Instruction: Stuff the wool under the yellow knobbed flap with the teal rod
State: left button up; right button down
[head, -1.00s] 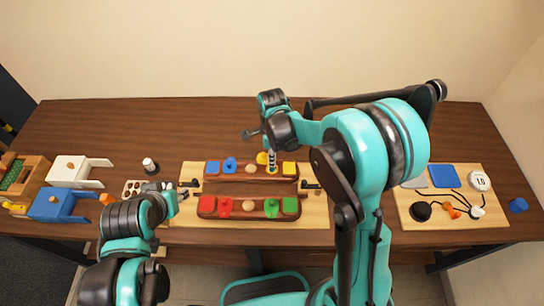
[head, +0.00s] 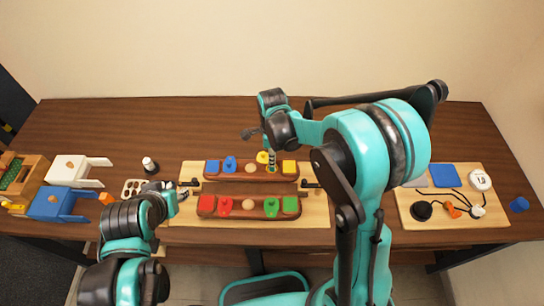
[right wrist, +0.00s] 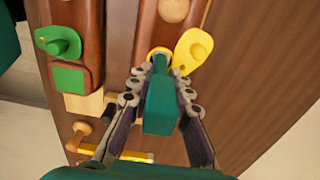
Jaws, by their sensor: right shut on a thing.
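The yellow knobbed flap (right wrist: 194,50) is swung aside from a yellow-rimmed opening (right wrist: 158,51) in the rear dark-red wooden bar. The flap also shows in the head view (head: 262,157). My right gripper (right wrist: 160,90) is shut on the teal rod (right wrist: 161,105), above the rear bar (head: 240,177). The rod's far end is at the yellow-rimmed opening; its depth there is hard to tell. In the head view, the right gripper (head: 271,160) stands beside the flap. I cannot make out any wool. My left gripper (head: 189,189) looks open and empty at the pale board's left edge.
The front bar (head: 248,207) carries red and green pieces and lies nearer me on the pale board (head: 185,213). A white-topped bottle (head: 149,166) and boxes stand left. Another board (head: 470,212) with cords lies right. The table's back strip is clear.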

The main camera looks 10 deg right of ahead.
jog(key=shift+r+p, duration=2.8)
jog(key=shift+r, duration=1.15)
jog(key=shift+f, duration=0.1)
